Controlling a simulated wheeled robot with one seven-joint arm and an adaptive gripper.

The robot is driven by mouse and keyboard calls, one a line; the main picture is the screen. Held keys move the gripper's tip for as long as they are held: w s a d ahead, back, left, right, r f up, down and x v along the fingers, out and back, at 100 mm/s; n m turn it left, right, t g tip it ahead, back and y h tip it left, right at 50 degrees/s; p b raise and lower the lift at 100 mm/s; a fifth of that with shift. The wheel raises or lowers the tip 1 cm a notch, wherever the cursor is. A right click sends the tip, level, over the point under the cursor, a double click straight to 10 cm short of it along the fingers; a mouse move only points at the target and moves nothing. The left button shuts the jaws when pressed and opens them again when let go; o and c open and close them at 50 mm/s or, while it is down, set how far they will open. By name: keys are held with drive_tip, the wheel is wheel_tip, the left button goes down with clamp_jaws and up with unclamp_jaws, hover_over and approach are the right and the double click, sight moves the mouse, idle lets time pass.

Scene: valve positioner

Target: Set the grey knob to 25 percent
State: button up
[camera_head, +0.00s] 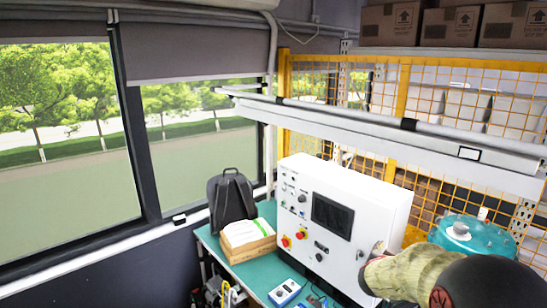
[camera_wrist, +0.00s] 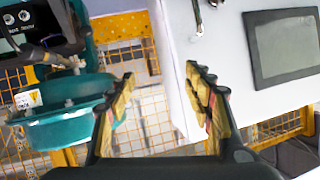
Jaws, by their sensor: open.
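A white control box (camera_head: 345,190) with a dark screen (camera_head: 332,216) stands on the teal bench. Small knobs, including a dark one (camera_head: 319,257), sit on its front; I cannot tell which is the grey knob. My arm covers the box's lower right. In the wrist view, the box (camera_wrist: 222,55) and its screen (camera_wrist: 286,47) are at the right. Small metal fittings (camera_wrist: 197,17) show on the box near the top edge. My gripper (camera_wrist: 162,80) is open and empty, its right finger overlapping the box's edge in the picture. I see no percent marks.
A teal rounded vessel (camera_head: 468,234) stands right of the box; in the wrist view it (camera_wrist: 65,125) is at left, below a dark panel (camera_wrist: 28,28). A yellow mesh fence (camera_head: 420,77) stands behind. A backpack (camera_head: 231,197) and wooden crate (camera_head: 249,246) are left of the box.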

drive_tip(key=s+a+f+n+g+y+b, duration=0.2)
drive_tip(key=s+a+f+n+y, duration=0.15)
drive_tip(key=s+a, duration=0.5)
drive_tip(key=s+a+f+n+g+y+b, duration=0.2)
drive_tip(key=s+a+y, duration=0.4)
drive_tip(key=a, duration=0.4)
drive_tip(key=s+a+f+n+g+h+b, duration=0.1)
drive_tip(key=s+n+b, duration=0.3)
drive_tip(key=s+b, duration=0.8)
drive_tip(key=s+a+f, duration=0.1)
drive_tip(key=s, duration=1.5)
drive_tip(key=shift+a+h, duration=0.2)
drive_tip(key=shift+h, duration=0.15)
drive_tip(key=shift+s+r, duration=0.1)
